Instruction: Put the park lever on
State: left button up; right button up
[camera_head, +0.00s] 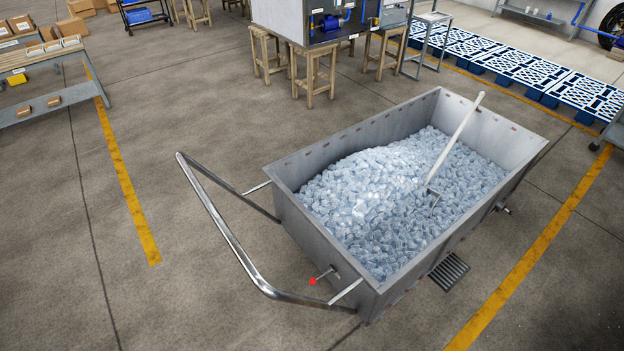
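A grey metal cart (314,245) full of tube ice (360,205) stands on the floor right of centre. A small lever with a red knob (313,281) sticks out from the cart's near-left end wall, low down; I take it to be the park lever, but its setting cannot be told. A bent metal push handle (226,232) reaches out to the left from the same end, around the lever. Neither of my grippers shows in the head view.
A white-handled tool (458,135) stands tilted in the ice. A floor drain grate (449,271) lies beside the cart's right side. Wooden stools (315,72) and blue pallets (520,68) are behind. A shelf table (50,75) is at far left. The floor left of the handle is clear.

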aim_at(313, 281)
jog(key=k+l+u, duration=0.1)
jog(key=l+u, duration=0.15)
jog(key=l, duration=0.15)
jog(key=i+j+z, duration=0.4)
jog(key=j, duration=0.5)
jog(key=i+j+z, duration=0.4)
jog(key=j, duration=0.6)
jog(key=j+z, duration=0.35)
jog(key=j, duration=0.7)
jog(key=j+z, duration=0.4)
jog(key=j, duration=0.7)
